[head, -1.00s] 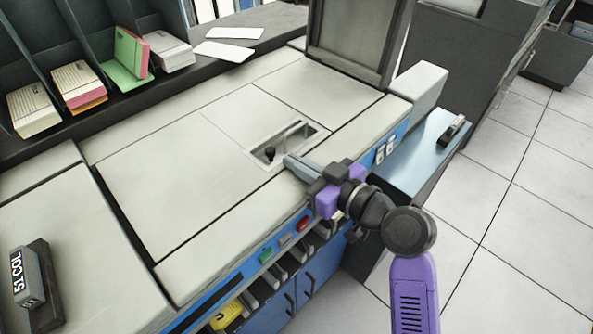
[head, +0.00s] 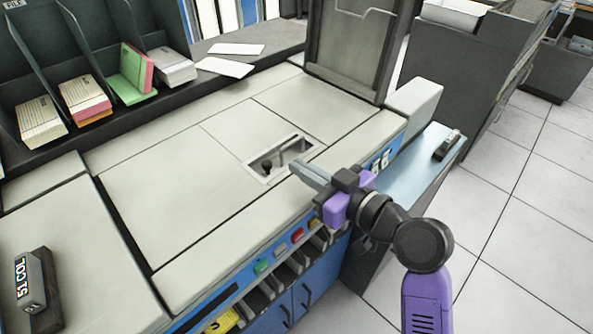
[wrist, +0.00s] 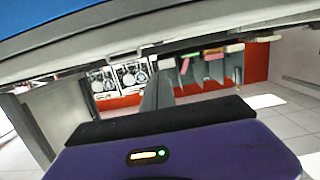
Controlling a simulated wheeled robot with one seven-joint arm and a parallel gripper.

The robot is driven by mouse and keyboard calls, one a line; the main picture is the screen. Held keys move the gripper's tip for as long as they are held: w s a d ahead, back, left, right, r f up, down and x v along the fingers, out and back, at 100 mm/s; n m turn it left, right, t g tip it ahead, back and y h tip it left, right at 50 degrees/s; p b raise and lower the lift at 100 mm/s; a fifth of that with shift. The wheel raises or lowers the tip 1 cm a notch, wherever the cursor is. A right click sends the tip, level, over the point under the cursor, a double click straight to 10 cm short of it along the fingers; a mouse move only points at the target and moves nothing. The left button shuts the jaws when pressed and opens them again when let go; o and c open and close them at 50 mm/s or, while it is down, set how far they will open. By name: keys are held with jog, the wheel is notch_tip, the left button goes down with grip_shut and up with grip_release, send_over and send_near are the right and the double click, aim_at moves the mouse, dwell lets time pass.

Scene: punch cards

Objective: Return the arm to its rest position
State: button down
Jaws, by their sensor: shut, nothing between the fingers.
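My gripper (head: 298,168) is shut and empty. In the head view its grey fingers point up and left over the front edge of the pale machine top (head: 150,190), just right of a recessed slot (head: 280,158) with a dark knob (head: 294,164). My purple and black arm reaches in from the lower right. In the wrist view the closed fingers (wrist: 157,90) stand in the middle, above my purple wrist housing. I cannot tell whether the fingers touch the machine.
Coloured buttons (head: 297,235) and blue doors (head: 290,310) line the machine's front below my wrist. A blue side table (head: 412,170) with a stapler-like object (head: 447,145) stands to the right. Card stacks (head: 85,98) fill shelves at the back left. Open tiled floor (head: 500,230) lies at right.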

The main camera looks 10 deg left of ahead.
jog(key=s+d+r+m+t+h, duration=0.1)
jog(key=d+r+m+t+h, duration=0.3)
jog(key=d, duration=0.7)
jog(key=s+d+f+m+t+h, duration=0.4)
jog(key=s+d+f+m+h, duration=0.15)
jog(key=s+d, duration=0.4)
jog(key=s+d+f+g+h+p, duration=0.1)
jog(key=s+d+f, duration=0.1)
jog(key=s, duration=1.2)
jog(key=s+d+f+g+h+p, duration=0.1)
jog(key=s+d+f+g+h, duration=0.1)
jog(key=s, duration=1.2)
jog(key=shift+s+f+m+p, duration=0.25)
jog(key=shift+f+m+p, duration=0.1)
jog(key=shift+f+m, duration=0.15)
